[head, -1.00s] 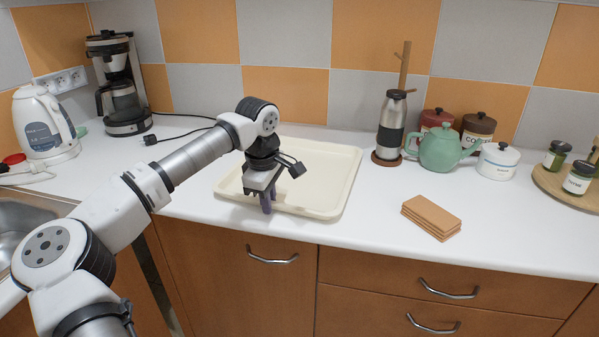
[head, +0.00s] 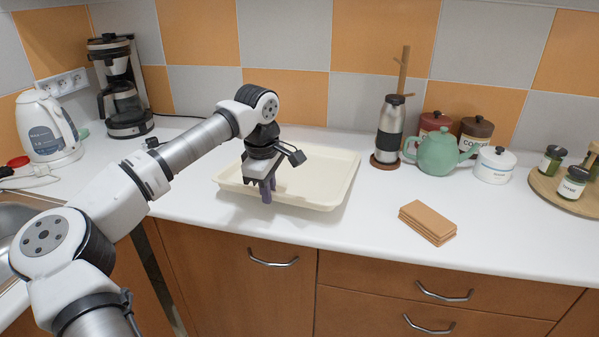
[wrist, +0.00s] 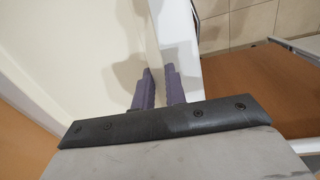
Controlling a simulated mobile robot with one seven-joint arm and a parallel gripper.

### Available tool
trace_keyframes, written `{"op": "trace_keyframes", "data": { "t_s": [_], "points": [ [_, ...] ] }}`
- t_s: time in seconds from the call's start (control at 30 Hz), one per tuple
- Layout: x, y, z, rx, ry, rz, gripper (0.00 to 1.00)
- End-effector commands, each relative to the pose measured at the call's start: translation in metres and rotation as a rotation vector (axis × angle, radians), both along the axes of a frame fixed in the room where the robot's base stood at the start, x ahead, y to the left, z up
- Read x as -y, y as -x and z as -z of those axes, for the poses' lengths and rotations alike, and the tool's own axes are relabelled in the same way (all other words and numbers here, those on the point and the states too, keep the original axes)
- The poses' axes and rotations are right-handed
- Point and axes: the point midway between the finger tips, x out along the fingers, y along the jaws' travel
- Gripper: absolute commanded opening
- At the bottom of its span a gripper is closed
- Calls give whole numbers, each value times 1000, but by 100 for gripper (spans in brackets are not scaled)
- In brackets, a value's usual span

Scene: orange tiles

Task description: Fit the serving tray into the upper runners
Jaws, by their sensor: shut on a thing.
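The serving tray (head: 325,172) is cream, shallow and rectangular, with a raised rim. In the head view it is roughly level just above the white counter. My gripper (head: 267,194) points down at the tray's near edge and is shut on its rim, left of the middle. In the wrist view, the purple fingers (wrist: 160,90) straddle the rim, with the cream tray (wrist: 85,50) filling the left side. My wrist hides part of the tray in the head view. No runners can be made out in either view.
A stack of brown tiles (head: 428,222) lies right of the tray. A dark-banded flask (head: 391,125), a green teapot (head: 437,152) and a white pot (head: 496,165) stand behind. A coffee maker (head: 122,90) and kettle (head: 47,125) are at left. Drawers with handles are below the counter.

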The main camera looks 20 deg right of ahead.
Motion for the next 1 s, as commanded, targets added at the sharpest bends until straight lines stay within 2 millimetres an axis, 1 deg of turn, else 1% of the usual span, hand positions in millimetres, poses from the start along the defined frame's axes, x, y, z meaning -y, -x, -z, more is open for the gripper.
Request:
{"op": "trace_keyframes", "data": {
  "t_s": [0.03, 0.1, 1.0],
  "points": [
    [0, 0, -6, 2, 1, 0, 0],
    [0, 0, -11, 2, 1, 0, 0],
    [0, 0, -64, 1, 1, 0, 0]
  ]
}}
